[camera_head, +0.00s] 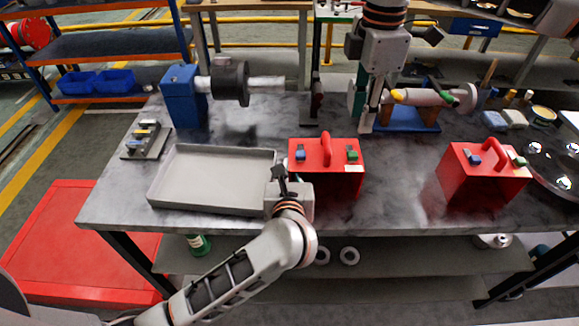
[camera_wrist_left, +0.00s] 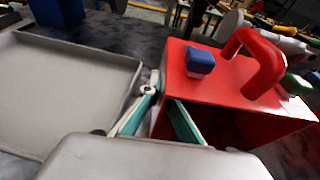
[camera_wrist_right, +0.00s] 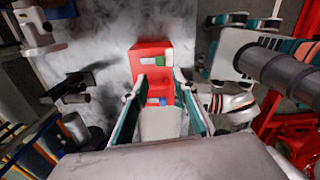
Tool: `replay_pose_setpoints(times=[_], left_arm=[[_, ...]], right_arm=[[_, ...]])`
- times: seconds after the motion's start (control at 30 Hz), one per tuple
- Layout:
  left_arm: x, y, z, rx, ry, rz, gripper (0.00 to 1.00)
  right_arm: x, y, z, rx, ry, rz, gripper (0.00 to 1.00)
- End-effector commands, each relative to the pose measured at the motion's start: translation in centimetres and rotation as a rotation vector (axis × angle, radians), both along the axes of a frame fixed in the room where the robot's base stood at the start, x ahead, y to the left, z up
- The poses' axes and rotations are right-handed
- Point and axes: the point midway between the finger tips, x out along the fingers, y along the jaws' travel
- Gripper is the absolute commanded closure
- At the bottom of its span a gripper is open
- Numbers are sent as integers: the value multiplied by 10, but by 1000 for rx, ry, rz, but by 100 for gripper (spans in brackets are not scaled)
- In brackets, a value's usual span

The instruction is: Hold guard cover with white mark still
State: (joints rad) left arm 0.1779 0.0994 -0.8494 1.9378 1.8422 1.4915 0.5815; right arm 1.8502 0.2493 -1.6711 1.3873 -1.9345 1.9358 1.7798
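The guard cover with the white mark (camera_head: 327,178) is a red box with a red handle, blue and green latches and a white label at its front right. It stands on the middle of the table. My left gripper (camera_head: 281,174) is at its left side. In the left wrist view its fingers (camera_wrist_left: 163,90) close on the left wall edge of the red cover (camera_wrist_left: 205,88). My right gripper (camera_head: 363,122) points down behind the cover. In the right wrist view its fingers (camera_wrist_right: 158,82) stand wide apart, with an unclear pale grey piece (camera_wrist_right: 160,124) between them.
A grey tray (camera_head: 212,180) lies left of the cover. A second red cover (camera_head: 480,182) stands at the right. A blue block with a shaft (camera_head: 183,97) is at the back left. Bare tabletop lies between the two covers.

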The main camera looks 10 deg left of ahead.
Motion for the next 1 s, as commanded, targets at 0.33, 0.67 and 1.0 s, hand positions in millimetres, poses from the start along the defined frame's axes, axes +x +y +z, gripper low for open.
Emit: replay_pose_setpoints(times=[0.33,0.67,1.0], left_arm=[[0,0,0,0,0,0,100],[0,0,0,0,0,0,100],[0,0,0,0,0,0,100]], right_arm=[[-2,0,0,-2,-5,27,100],[-41,-6,0,-41,-103,648,100],[-88,-13,0,-124,-209,1314,100]])
